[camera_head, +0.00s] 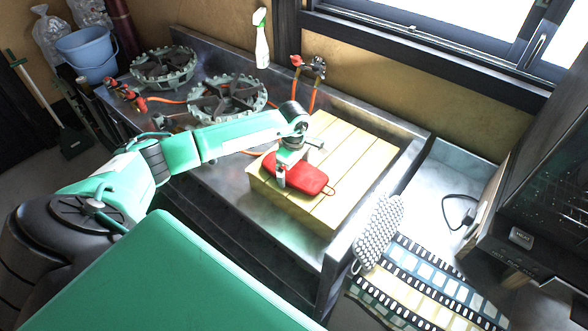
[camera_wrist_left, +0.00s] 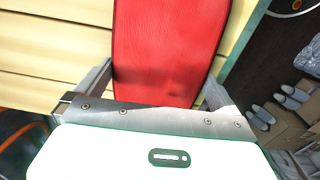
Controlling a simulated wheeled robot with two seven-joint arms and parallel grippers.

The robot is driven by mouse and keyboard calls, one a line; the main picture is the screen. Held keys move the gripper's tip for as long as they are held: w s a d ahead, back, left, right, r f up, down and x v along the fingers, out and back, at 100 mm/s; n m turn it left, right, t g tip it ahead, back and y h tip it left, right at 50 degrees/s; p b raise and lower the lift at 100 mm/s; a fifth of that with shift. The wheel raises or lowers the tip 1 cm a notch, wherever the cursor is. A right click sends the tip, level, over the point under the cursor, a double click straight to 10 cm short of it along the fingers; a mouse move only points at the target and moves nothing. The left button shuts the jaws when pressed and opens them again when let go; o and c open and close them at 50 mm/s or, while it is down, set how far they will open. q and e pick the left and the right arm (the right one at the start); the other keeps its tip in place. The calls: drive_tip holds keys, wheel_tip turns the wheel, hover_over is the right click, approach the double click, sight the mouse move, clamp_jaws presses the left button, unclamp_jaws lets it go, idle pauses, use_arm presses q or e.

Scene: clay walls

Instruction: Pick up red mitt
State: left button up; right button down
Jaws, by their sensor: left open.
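The red mitt (camera_head: 302,178) lies flat on a pale yellow slatted wooden board (camera_head: 362,160) set in the metal counter. A small loop shows at its right end. My left gripper (camera_head: 282,180) is right over the mitt's left part, pointing down. In the left wrist view the mitt (camera_wrist_left: 168,50) fills the middle, running between the two open fingers (camera_wrist_left: 158,85). The fingers stand on either side of it. Whether they touch it I cannot tell. My right gripper is in neither view.
Two burners (camera_head: 228,97) with orange hoses and a spray bottle (camera_head: 261,40) stand behind on the counter. A grey knobbly mitt (camera_head: 378,232) hangs at the counter's right edge. A dark oven (camera_head: 540,190) is at the right. The board's right part is clear.

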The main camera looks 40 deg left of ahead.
sight(294, 169)
use_arm(q)
drive_tip(key=c, duration=0.7)
drive_tip(key=shift+o, duration=0.2)
wheel_tip(294, 169, up, 20)
drive_tip(key=b, duration=0.4)
